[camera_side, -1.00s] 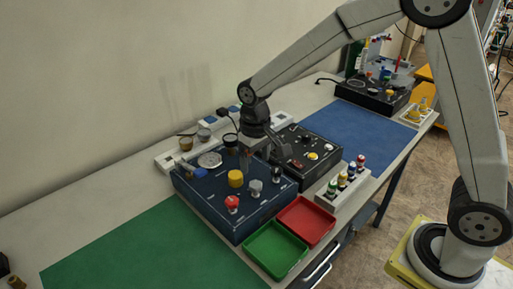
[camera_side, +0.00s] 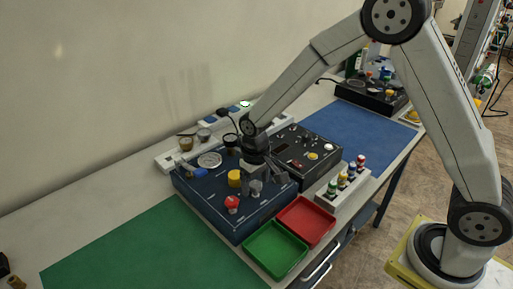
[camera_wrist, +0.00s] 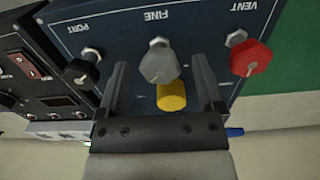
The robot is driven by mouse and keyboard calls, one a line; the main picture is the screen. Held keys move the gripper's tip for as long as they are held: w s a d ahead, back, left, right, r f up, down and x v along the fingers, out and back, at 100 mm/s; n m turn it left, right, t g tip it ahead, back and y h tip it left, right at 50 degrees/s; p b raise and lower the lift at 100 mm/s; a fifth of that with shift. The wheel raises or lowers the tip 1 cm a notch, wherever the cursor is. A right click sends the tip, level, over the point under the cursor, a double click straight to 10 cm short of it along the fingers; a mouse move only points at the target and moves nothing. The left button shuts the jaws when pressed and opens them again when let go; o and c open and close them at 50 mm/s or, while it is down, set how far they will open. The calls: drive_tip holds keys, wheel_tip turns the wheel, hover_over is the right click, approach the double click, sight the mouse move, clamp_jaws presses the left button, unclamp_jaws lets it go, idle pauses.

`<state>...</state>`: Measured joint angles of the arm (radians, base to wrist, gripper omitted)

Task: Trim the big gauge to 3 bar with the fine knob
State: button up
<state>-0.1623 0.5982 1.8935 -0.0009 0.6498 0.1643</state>
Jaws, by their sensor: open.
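The grey fine knob (camera_wrist: 159,66) stands under the FINE label on the blue panel (camera_side: 215,212). In the wrist view it sits between the two fingers of my gripper (camera_wrist: 160,68), with a gap on each side. In the side view my gripper (camera_side: 262,178) is low over the panel at the grey knob, which it partly covers. My gripper is open and holds nothing. The big gauge (camera_side: 210,160) is a pale round dial at the panel's back left. Its reading is too small to tell, and it is not visible in the wrist view.
A yellow knob (camera_wrist: 171,95) stands just behind the fine knob. The red VENT knob (camera_wrist: 250,59) and black PORT knob (camera_wrist: 81,72) flank it. Green (camera_side: 275,250) and red (camera_side: 306,221) trays lie in front. A black panel (camera_side: 309,148) adjoins at the right.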

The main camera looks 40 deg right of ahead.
sight(256, 184)
clamp_jaws()
drive_tip(key=shift+n, duration=1.5)
unclamp_jaws()
drive_tip(key=shift+r, duration=0.15)
drive_tip(key=shift+r, duration=3.75)
